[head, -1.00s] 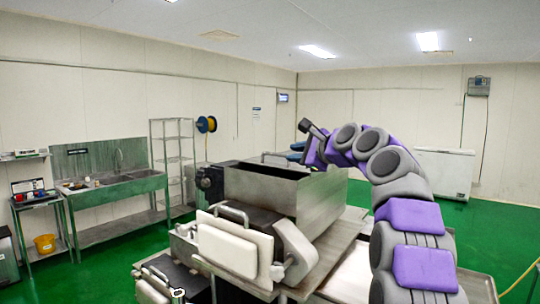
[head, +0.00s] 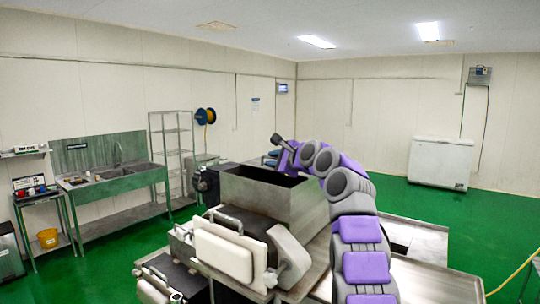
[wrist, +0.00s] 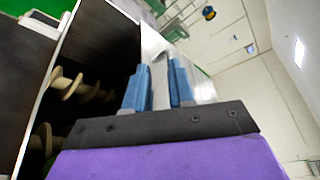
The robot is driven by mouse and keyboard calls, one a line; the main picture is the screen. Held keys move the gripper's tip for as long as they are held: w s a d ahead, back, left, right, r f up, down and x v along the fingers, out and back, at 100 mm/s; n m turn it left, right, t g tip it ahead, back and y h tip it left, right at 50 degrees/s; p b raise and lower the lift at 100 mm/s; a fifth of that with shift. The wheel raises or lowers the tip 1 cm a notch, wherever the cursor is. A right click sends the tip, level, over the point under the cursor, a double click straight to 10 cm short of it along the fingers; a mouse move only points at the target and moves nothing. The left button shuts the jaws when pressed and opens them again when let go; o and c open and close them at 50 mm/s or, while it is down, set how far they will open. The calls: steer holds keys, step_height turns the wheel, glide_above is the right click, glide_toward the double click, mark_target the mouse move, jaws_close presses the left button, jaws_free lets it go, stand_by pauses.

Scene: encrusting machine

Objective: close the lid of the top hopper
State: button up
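The top hopper (head: 262,202) is an open-topped metal box on the machine, with its dark inside showing in the head view. In the wrist view, the hopper's inside (wrist: 105,50) shows at the left with pale spiral augers in it. A shiny light metal panel (wrist: 157,52), which looks like the raised lid, stands along the hopper's edge just beyond my fingers. My gripper (wrist: 160,68) has its two blue fingers apart, with the panel seen between and past them; contact cannot be told. In the head view my gripper (head: 272,156) is behind the hopper's far edge, partly hidden.
A white panel with a handle (head: 224,252) is on the machine's near side. Metal tables (head: 437,280) stand at the right. A sink bench (head: 115,187) and shelf rack (head: 172,150) line the left wall. A white freezer (head: 438,163) stands at the back; green floor is open before it.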

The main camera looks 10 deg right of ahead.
steer(key=shift+w+d+f, duration=0.15)
steer(key=shift+w+d, duration=0.2)
steer(key=shift+d, duration=0.35)
steer(key=shift+a, duration=1.35)
jaws_close()
steer(key=shift+d, duration=1.1)
steer(key=shift+a, duration=0.2)
steer(key=shift+c, duration=0.3)
jaws_free()
steer(key=shift+a, duration=0.3)
steer(key=shift+o, duration=0.3)
steer(key=shift+a, duration=0.3)
